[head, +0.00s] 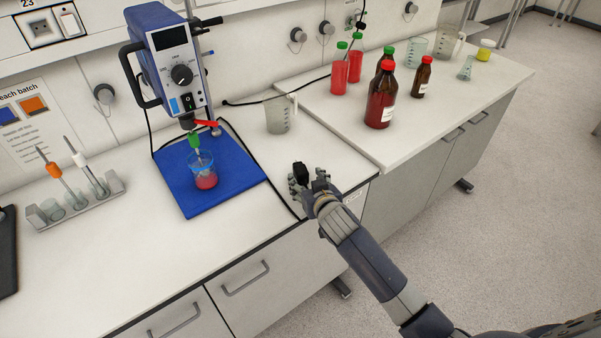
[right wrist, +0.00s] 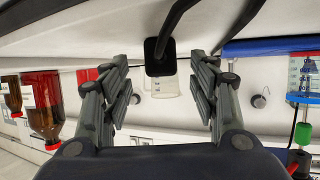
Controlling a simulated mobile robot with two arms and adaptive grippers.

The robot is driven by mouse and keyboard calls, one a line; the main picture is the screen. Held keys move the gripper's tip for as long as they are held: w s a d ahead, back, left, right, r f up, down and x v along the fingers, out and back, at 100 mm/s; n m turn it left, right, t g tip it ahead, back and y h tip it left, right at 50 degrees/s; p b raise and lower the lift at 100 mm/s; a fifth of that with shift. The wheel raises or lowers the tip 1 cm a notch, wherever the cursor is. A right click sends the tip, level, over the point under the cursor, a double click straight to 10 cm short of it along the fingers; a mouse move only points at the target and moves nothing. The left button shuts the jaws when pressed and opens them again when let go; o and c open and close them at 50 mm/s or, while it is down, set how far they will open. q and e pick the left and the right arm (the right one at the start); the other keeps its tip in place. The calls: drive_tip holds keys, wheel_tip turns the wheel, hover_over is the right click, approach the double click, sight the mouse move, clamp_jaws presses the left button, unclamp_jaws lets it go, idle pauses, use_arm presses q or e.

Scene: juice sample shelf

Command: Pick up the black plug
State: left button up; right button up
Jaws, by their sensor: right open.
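The black plug (right wrist: 160,58) lies on the white bench in the right wrist view, with its black cable leading away from it. My right gripper (right wrist: 160,85) is open, with one finger on each side of the plug. I see a gap between the plug and each finger. In the head view my right gripper (head: 308,176) is low over the front edge of the bench. There the gripper hides most or all of the plug, and I cannot clearly separate it from the dark fingers. My left gripper is not in view.
A blue mat (head: 235,172) holds a blue stirrer (head: 178,68) and a beaker of red liquid (head: 204,178). A clear jug (head: 278,115) stands behind my gripper. Brown bottles (head: 380,100) stand on the raised bench to the right. A rack (head: 75,204) stands left.

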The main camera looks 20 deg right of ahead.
sight(304, 176)
drive_tip(key=shift+w, duration=0.45)
drive_tip(key=shift+p+x, duration=0.55)
drive_tip(key=shift+x, duration=1.45)
drive_tip(key=shift+a, duration=0.1)
drive_tip(key=c, duration=1.2)
